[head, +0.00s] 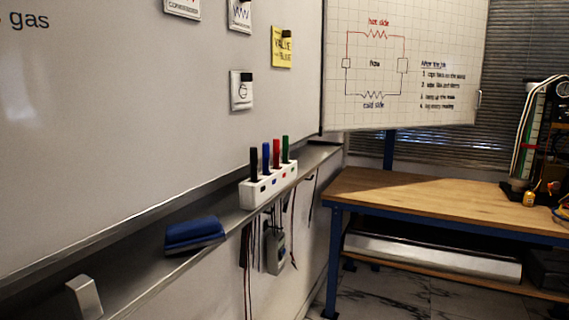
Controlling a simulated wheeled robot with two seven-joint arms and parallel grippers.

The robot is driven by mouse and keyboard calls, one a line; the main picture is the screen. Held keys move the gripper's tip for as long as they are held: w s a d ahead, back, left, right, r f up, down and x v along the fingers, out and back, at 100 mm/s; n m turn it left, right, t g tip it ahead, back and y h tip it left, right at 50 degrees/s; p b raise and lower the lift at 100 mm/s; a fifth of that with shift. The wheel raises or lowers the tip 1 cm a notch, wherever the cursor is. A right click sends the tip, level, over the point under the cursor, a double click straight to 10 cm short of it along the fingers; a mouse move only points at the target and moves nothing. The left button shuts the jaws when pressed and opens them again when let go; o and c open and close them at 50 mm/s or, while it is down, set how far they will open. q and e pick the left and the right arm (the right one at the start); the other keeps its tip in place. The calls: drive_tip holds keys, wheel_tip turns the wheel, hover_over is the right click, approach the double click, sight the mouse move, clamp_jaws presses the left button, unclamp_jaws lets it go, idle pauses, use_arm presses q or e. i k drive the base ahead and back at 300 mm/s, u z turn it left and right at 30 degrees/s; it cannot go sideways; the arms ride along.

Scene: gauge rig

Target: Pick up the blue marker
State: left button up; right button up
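The blue marker (266,159) stands upright in a white holder (258,193) on the whiteboard's tray. A black marker (253,164) stands to its left. A red marker (276,154) and a green marker (285,149) stand to its right. The lower ends of the markers are hidden in the holder. Neither of my grippers is in view.
A blue eraser (193,234) and a small light block (84,297) are on the tray (133,264) left of the holder. Dark cords and a grey device (275,254) hang below it. A wooden workbench (440,203) with gauge equipment stands at right.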

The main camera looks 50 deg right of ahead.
sight(266, 146)
drive_tip(key=z, duration=3.2)
drive_tip(key=i, duration=2.4)
drive_tip(key=u, duration=3.7)
